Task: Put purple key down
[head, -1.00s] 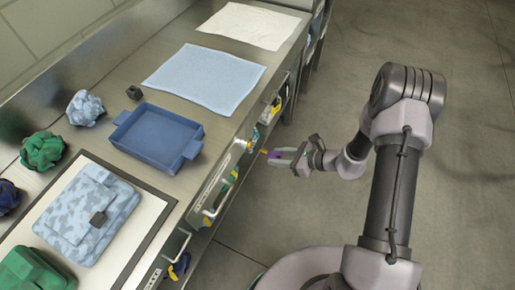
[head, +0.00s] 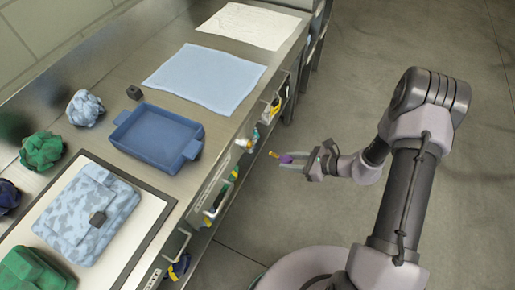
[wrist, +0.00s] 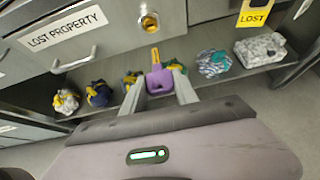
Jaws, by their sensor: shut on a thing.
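My gripper (head: 290,160) is shut on the purple key (head: 286,158), out in the air to the right of the bench front. In the wrist view, the purple key (wrist: 159,82) sits between the two fingertips of my gripper (wrist: 158,88). Its yellow shaft points away from my gripper, toward the drawer front. A brass lock (wrist: 149,22) is on that drawer front, beyond the key tip. The key tip looks apart from the lock.
A drawer labelled LOST PROPERTY (wrist: 65,28) has a handle. An open shelf (wrist: 110,112) below holds several bundled bags. The bench carries a blue tray (head: 152,138), a light blue cloth (head: 205,78) and a folded patterned bag (head: 88,212).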

